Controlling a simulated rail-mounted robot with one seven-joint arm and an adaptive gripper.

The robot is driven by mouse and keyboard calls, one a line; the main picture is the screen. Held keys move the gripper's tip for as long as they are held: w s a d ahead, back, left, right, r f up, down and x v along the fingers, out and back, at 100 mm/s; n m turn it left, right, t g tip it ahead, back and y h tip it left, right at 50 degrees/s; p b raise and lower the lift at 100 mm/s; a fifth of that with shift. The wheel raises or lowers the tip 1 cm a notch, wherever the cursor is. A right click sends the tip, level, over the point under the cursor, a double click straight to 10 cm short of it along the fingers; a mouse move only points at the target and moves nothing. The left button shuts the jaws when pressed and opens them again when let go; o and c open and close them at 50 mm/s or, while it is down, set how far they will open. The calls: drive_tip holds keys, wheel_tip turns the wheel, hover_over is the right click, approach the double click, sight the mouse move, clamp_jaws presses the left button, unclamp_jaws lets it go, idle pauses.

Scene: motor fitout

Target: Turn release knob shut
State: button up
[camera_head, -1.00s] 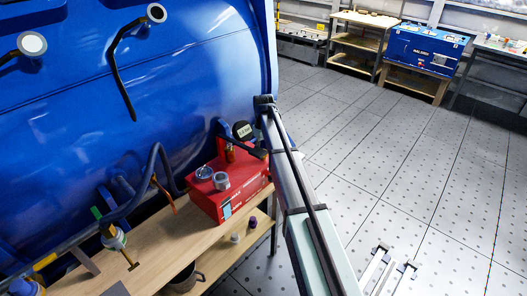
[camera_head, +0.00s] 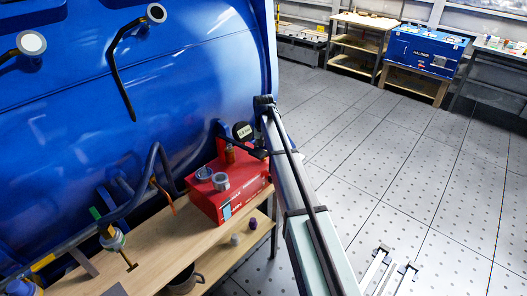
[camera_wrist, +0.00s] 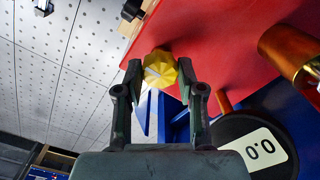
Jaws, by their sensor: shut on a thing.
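A yellow faceted knob with a pale mark on its face (camera_wrist: 160,69) sits at the edge of a red surface in the wrist view. My gripper (camera_wrist: 159,78) has one dark finger on each side of it and is closed on it. A round black gauge reading 0.0 (camera_wrist: 258,150) is right of my fingers; it also shows in the head view (camera_head: 243,131). In the head view my gripper is small and dark beside the red box (camera_head: 228,189), and the yellow knob cannot be made out there.
A copper-coloured cylinder (camera_wrist: 288,50) stands close to the right of the knob. A wooden bench (camera_head: 165,245) carries the red box, with grey round parts (camera_head: 221,181) on top. A large blue tank (camera_head: 185,75) rises behind. The tiled floor at right is mostly clear.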

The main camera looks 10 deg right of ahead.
drive_tip(key=shift+s, duration=0.1)
idle(0.3)
drive_tip(key=o, duration=1.1)
drive_tip(key=shift+o, duration=0.2)
drive_tip(key=shift+r, duration=0.1)
wheel_tip(320, 180, up, 12)
